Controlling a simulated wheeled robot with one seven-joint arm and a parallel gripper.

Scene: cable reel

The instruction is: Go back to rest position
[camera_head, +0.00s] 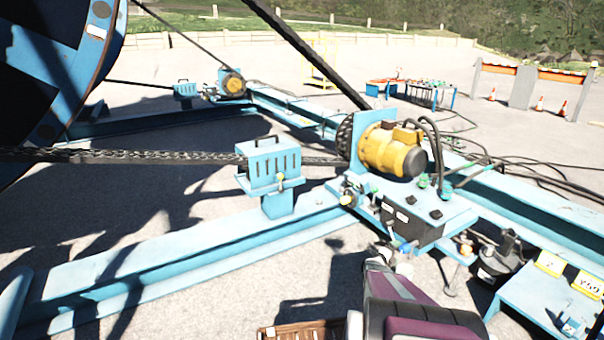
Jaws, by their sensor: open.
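My purple, black and white arm rises from the bottom edge, right of centre. My gripper (384,256) is at its far end, small and partly hidden by the arm. It appears just in front of the dark control box (411,221) on the blue frame. Its fingers are hard to make out, and I see nothing held in it. I cannot tell whether it touches the box or a fitting there.
A yellow motor (392,152) with a chain drive stands behind the box. A large blue reel (62,70) fills the upper left. Blue beams (190,245) cross the ground. A blue table (545,300) is at lower right, a wooden crate (303,331) at the bottom.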

